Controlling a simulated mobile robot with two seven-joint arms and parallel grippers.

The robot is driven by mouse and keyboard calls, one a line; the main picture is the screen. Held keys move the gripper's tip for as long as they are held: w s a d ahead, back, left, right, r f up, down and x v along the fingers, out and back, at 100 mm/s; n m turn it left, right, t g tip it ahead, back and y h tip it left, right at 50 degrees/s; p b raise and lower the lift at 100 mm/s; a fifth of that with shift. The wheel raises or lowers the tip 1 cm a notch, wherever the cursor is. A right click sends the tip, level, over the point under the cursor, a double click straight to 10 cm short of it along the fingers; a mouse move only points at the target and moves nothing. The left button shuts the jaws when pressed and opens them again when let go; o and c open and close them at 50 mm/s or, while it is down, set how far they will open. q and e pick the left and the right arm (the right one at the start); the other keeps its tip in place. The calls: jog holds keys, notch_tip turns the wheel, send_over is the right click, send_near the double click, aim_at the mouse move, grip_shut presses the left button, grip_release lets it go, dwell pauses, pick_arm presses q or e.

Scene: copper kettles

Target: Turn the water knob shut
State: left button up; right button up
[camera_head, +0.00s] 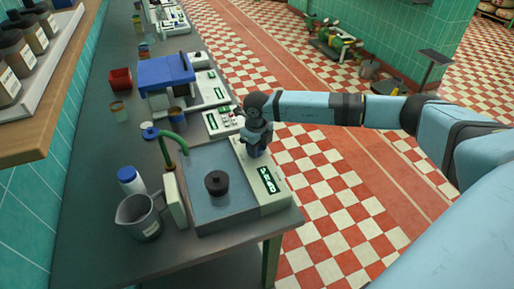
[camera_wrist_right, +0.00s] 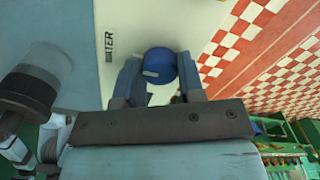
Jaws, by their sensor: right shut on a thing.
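My right gripper (camera_wrist_right: 160,75) is shut on the knob, one finger on each side. In the head view my right gripper (camera_head: 256,150) points down at the far end of the pale control panel (camera_head: 277,198) along the basin's right side. The knob is mostly hidden by the gripper there. My left gripper is not in view.
The basin (camera_head: 237,209) holds a dark round object (camera_head: 216,182). A green spout (camera_head: 171,142) stands at its back left. A grey jug (camera_head: 139,217) and a white bottle with a blue lid (camera_head: 131,181) stand left.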

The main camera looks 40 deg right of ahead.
jog(key=o, duration=0.9)
notch_tip(320, 180, up, 14)
jog(key=shift+f+b, duration=0.1)
jog(key=shift+b, duration=0.6)
